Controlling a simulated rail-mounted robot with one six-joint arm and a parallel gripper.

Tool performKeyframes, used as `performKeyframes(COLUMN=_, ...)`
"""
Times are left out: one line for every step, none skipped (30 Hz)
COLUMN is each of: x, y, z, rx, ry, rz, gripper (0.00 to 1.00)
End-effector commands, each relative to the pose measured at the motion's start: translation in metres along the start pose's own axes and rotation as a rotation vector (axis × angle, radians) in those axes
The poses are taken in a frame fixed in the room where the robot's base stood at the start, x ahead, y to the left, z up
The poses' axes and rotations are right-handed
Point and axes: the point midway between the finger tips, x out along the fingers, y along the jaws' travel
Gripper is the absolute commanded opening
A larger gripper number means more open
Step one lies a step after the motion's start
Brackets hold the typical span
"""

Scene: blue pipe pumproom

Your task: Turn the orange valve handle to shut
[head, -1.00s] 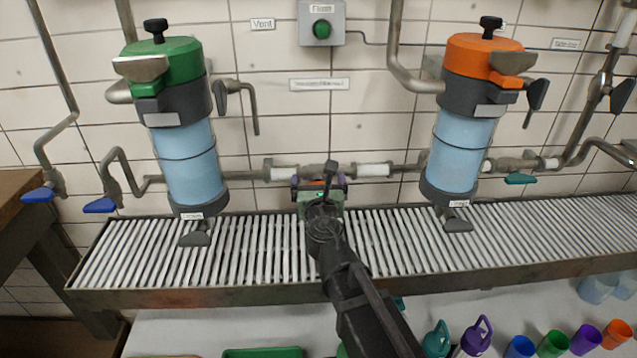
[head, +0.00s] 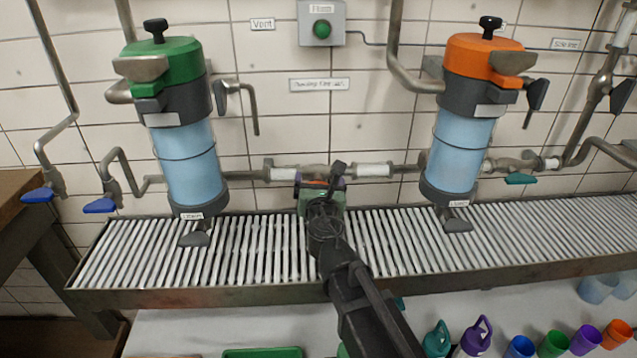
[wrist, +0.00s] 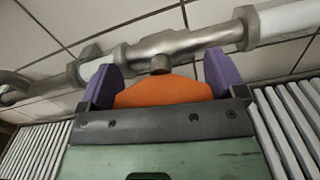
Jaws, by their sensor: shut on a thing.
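The orange valve handle (wrist: 162,92) shows in the wrist view, in front of a grey metal valve body (wrist: 185,45) on the horizontal pipe. My gripper (wrist: 160,85) is shut on the handle, with a purple finger pad at its left and right sides. The lower part of the handle is hidden behind the dark bar of my gripper. In the head view my gripper (head: 321,184) is at the pipe between the two filter housings, and only a thin strip of orange shows there.
A slatted metal drain tray (head: 250,292) runs under the pipe. A green-topped housing (head: 188,150) stands left and an orange-topped housing (head: 465,150) right. Blue levers (head: 99,205) hang at left. A teal lever (head: 520,179) is at right. Coloured cups (head: 585,338) stand at lower right.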

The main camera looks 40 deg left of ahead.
Motion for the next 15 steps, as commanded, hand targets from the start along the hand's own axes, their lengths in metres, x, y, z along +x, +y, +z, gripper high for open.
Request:
performKeyframes(x=-0.0005, y=-0.0004, z=-0.0002, rx=0.032, ry=0.000, rz=-0.001, gripper=0.66)
performKeyframes(x=-0.0005, y=-0.0006, z=-0.0003, rx=0.056, ry=0.000, rz=-0.001, gripper=0.66)
performKeyframes(x=-0.0005, y=-0.0008, z=-0.0003, rx=0.088, ry=0.000, rz=-0.001, gripper=0.66)
performKeyframes(x=-0.0005, y=-0.0009, z=-0.0003, rx=0.114, ry=0.000, rz=-0.001, gripper=0.66)
performKeyframes(x=-0.0005, y=-0.0011, z=-0.0004, rx=0.140, ry=0.000, rz=-0.001, gripper=0.66)
performKeyframes(x=-0.0006, y=-0.0013, z=-0.0004, rx=0.177, ry=0.000, rz=-0.001, gripper=0.66)
performKeyframes(x=-0.0006, y=-0.0014, z=-0.0005, rx=0.205, ry=0.000, rz=-0.001, gripper=0.66)
performKeyframes(x=-0.0006, y=-0.0016, z=-0.0005, rx=0.233, ry=0.000, rz=-0.001, gripper=0.66)
performKeyframes(x=-0.0006, y=-0.0018, z=-0.0006, rx=0.272, ry=0.000, rz=-0.001, gripper=0.66)
performKeyframes(x=-0.0006, y=-0.0020, z=-0.0007, rx=0.300, ry=0.000, rz=-0.001, gripper=0.66)
performKeyframes(x=-0.0006, y=-0.0021, z=-0.0007, rx=0.329, ry=0.000, rz=-0.001, gripper=0.66)
performKeyframes(x=-0.0006, y=-0.0023, z=-0.0008, rx=0.368, ry=0.000, rz=-0.001, gripper=0.66)
performKeyframes(x=-0.0006, y=-0.0025, z=-0.0009, rx=0.396, ry=0.000, rz=-0.001, gripper=0.66)
performKeyframes(x=-0.0007, y=-0.0027, z=-0.0010, rx=0.424, ry=0.000, rz=-0.001, gripper=0.66)
performKeyframes(x=-0.0007, y=-0.0028, z=-0.0011, rx=0.463, ry=0.000, rz=-0.001, gripper=0.66)
